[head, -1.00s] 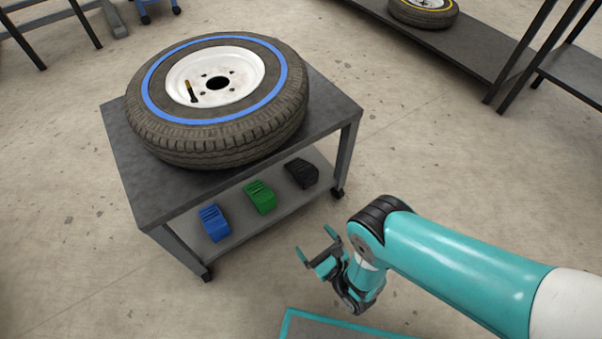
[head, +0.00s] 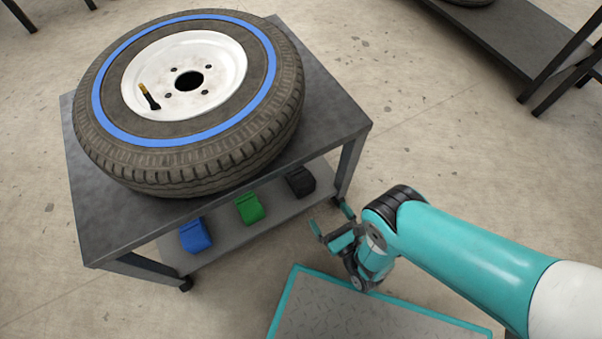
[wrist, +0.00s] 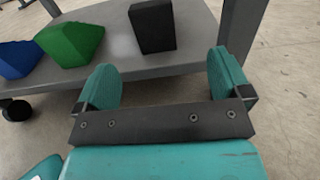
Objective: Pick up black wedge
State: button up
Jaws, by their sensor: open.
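The black wedge (head: 301,181) sits on the lower shelf of the cart, at the right end of a row of wedges. In the wrist view the black wedge (wrist: 153,26) stands on the shelf beyond my fingertips, between them and nearer the left finger. My gripper (head: 332,220) is open and empty, just outside the shelf's front edge. In the wrist view its two teal fingers (wrist: 167,75) are wide apart. The tabletop hides part of the wedges' far side in the head view.
A green wedge (head: 249,208) and a blue wedge (head: 195,235) sit left of the black one on the lower shelf (head: 225,232). A tyre (head: 190,170) lies on the cart's top (head: 335,120). A cart leg (wrist: 243,22) stands right of the black wedge.

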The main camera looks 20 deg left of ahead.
jog(key=b, duration=0.4)
send_near(298, 173)
jog(key=shift+w+a+f, duration=0.2)
jog(key=shift+w+a, duration=0.25)
jog(key=shift+w, duration=0.15)
jog(key=shift+w+a+f, duration=0.25)
jog(key=shift+w+a, duration=0.2)
jog(key=shift+w, duration=0.1)
jog(key=b+x, duration=0.1)
jog(key=b, duration=0.1)
jog(key=b+x, duration=0.2)
jog(key=shift+s+a, duration=0.15)
jog(key=shift+a, duration=0.2)
jog(key=shift+w+a+b, duration=0.5)
jog(key=shift+a+b, duration=0.05)
jog(key=shift+b, duration=0.2)
jog(key=shift+w+a+r, duration=0.1)
jog(key=shift+a+r, duration=0.05)
jog(key=shift+r, duration=0.05)
jog(key=c, duration=1)
jog(key=shift+r, duration=0.1)
jog(key=shift+c, duration=1.4)
jog(key=shift+r, duration=0.1)
